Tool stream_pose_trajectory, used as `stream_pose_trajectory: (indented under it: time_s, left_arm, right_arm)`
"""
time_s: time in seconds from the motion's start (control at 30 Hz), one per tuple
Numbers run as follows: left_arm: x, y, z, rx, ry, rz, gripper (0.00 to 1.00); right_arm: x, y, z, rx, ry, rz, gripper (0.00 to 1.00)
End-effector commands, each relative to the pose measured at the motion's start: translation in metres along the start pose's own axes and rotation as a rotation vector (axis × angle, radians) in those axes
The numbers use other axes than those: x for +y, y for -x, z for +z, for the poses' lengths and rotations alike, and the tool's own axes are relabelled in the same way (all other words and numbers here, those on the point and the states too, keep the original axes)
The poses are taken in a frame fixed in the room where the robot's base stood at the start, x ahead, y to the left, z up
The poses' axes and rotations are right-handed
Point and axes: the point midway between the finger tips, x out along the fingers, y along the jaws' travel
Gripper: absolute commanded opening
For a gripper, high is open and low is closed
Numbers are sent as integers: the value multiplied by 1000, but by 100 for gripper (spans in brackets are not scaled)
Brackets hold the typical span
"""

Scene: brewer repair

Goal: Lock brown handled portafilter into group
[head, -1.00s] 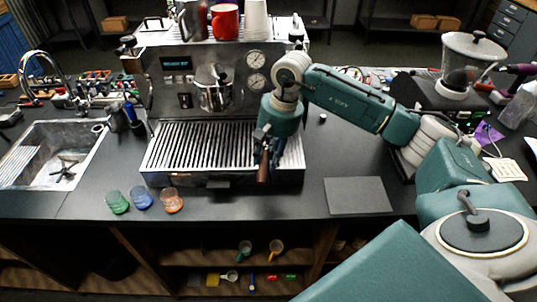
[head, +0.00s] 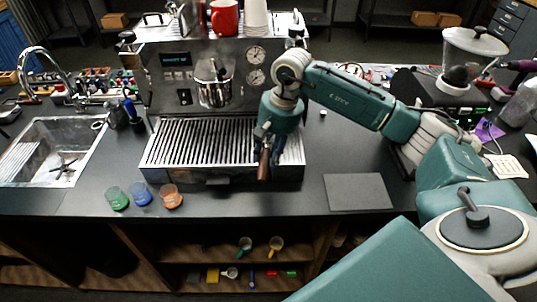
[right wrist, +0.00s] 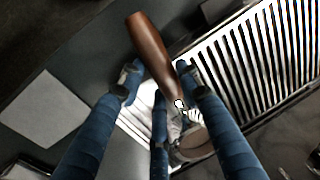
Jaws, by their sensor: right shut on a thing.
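The brown-handled portafilter (head: 264,163) is at the right part of the drip tray, its handle pointing to the front edge. My right gripper (head: 266,152) is shut on it from above. In the right wrist view the brown handle (right wrist: 150,47) runs between the blue fingers (right wrist: 160,82), with the metal neck and rounded head (right wrist: 190,140) below it, partly hidden by fingers. The chrome group (head: 214,88) is on the machine front, left of and behind the gripper, apart from the portafilter. My left gripper is not in view.
The slatted drip tray (head: 200,150) lies under the group. Green, blue and orange glasses (head: 171,196) stand left along the counter front. A grey mat (head: 358,192) lies at right. A grinder (head: 470,60) stands behind my arm. The counter between tray and mat is clear.

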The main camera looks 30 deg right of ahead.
Motion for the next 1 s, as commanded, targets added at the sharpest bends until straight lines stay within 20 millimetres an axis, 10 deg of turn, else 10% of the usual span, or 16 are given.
stream_pose_trajectory:
  time_s: [0.7, 0.73, 0.8, 1.0]
  left_arm:
    - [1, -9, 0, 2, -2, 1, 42]
    - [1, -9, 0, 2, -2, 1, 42]
    - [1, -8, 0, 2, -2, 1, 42]
    - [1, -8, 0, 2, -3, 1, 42]
  right_arm:
    - [1, -8, -1, 2, 0, -2, 0]
    - [1, -8, -1, 2, 0, -2, 36]
    - [1, -7, -1, 2, 0, -2, 50]
    - [1, -8, 0, 1, 0, -1, 56]
